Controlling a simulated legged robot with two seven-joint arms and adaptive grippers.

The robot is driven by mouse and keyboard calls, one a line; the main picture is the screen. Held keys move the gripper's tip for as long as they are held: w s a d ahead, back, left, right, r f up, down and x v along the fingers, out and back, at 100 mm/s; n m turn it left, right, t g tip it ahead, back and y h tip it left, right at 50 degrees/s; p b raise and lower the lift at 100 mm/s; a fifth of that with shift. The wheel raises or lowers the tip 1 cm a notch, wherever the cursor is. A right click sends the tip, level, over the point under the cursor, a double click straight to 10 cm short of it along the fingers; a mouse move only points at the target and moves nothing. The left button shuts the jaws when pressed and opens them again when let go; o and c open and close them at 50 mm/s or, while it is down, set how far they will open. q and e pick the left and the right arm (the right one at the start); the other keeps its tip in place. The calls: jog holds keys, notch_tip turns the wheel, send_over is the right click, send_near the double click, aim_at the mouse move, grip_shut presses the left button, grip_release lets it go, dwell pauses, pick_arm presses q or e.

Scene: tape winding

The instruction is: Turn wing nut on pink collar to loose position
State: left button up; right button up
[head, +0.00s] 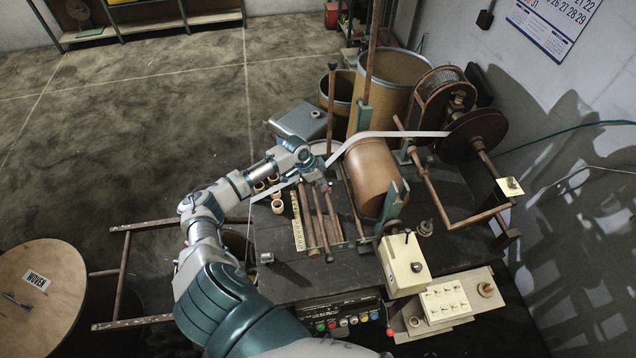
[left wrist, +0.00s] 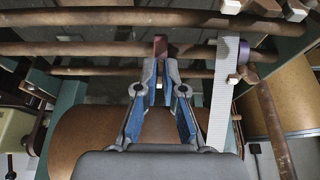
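My left gripper (head: 322,186) is over the rods beside the brown roller. In the left wrist view its two blue-padded fingers (left wrist: 161,72) come close together with a narrow gap at the tips. A small dull red-pink piece (left wrist: 160,44) sits right at the fingertips, in front of a brown rod. I cannot tell whether it is the pink collar or its wing nut, or whether the fingers grip it. A purplish ring (left wrist: 243,52) with a pale small part (left wrist: 233,79) shows on a rod to the right. My right gripper is not in view.
The brown roller (head: 371,168) lies close to the gripper. A white strap (head: 390,135) runs over the machine. Several bare rods (head: 318,218) lie on the dark table (head: 285,285). A cream control box (head: 404,262) stands at the right front.

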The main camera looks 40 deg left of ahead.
pick_arm(q)
jog(key=o, duration=0.4)
jog(key=shift+w+d+f, duration=0.15)
jog(key=shift+d+f, duration=0.05)
jog(key=shift+d, duration=0.2)
jog(key=shift+o, duration=0.2)
jog(key=shift+w, duration=0.2)
jog(key=shift+w+d+f, duration=0.1)
jog(key=shift+w+d, duration=0.05)
jog(key=shift+w, duration=0.1)
jog(key=v, duration=1.2)
jog(key=shift+d, duration=0.2)
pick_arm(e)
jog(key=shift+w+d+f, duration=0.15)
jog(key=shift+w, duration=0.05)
pick_arm(q)
jog(key=shift+w+a+f, duration=0.15)
jog(key=shift+a, duration=0.2)
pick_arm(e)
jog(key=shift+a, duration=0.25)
